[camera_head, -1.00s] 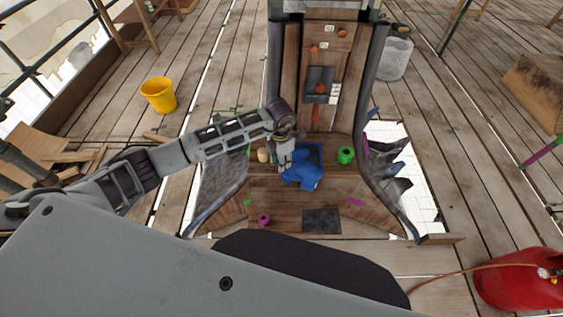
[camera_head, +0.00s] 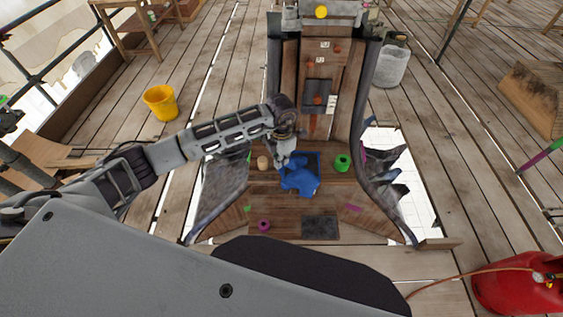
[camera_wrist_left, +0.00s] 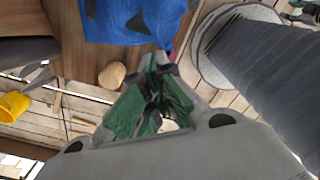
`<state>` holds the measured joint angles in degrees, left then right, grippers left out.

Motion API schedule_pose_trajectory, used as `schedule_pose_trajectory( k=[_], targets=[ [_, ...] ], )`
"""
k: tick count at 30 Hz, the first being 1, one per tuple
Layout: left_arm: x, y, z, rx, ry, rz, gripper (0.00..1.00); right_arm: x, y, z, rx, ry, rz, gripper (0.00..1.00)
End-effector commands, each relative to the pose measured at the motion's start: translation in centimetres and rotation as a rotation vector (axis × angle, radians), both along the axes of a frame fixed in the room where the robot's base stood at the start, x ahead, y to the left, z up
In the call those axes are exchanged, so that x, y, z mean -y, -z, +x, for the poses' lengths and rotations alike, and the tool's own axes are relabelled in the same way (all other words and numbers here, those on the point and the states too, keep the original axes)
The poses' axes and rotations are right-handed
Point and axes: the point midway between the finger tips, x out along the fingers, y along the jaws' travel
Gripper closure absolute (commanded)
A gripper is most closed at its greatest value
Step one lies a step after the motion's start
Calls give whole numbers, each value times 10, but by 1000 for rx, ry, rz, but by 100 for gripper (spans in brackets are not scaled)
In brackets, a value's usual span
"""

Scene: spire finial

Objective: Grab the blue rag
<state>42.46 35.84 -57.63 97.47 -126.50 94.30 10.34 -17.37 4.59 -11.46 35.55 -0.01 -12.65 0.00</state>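The blue rag (camera_head: 300,181) lies crumpled in the niche at the foot of the wooden spire structure, partly over a dark blue-edged tray (camera_head: 313,157). My left gripper (camera_head: 285,164) points down at the rag's upper left edge. In the left wrist view the rag (camera_wrist_left: 128,22) spreads just beyond the fingertips of my left gripper (camera_wrist_left: 159,66). The fingertips look close together and overlap the rag's near edge in the picture. I cannot tell whether they pinch cloth. My right gripper is not in view.
A tan rounded object (camera_head: 263,163) sits left of the gripper, and a green ring-shaped object (camera_head: 342,162) sits right of the rag. A purple ring (camera_head: 264,225) and a dark plate (camera_head: 320,227) lie nearer. Curved side walls (camera_head: 222,185) flank the niche. A yellow bucket (camera_head: 160,103) stands left.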

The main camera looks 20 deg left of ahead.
Motion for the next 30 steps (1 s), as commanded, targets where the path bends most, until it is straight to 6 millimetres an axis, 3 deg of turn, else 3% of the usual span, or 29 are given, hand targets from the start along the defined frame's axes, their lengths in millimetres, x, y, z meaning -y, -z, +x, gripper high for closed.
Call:
schedule_pose_trajectory(
  k=[7, 24, 30],
  targets=[
    [0, 0, 0, 0, 0, 0, 100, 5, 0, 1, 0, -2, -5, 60],
    [0, 0, 0, 1, 0, -1, 29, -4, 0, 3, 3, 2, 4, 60],
    [0, 0, 0, 1, 0, -1, 29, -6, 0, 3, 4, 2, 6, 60]
  ],
)
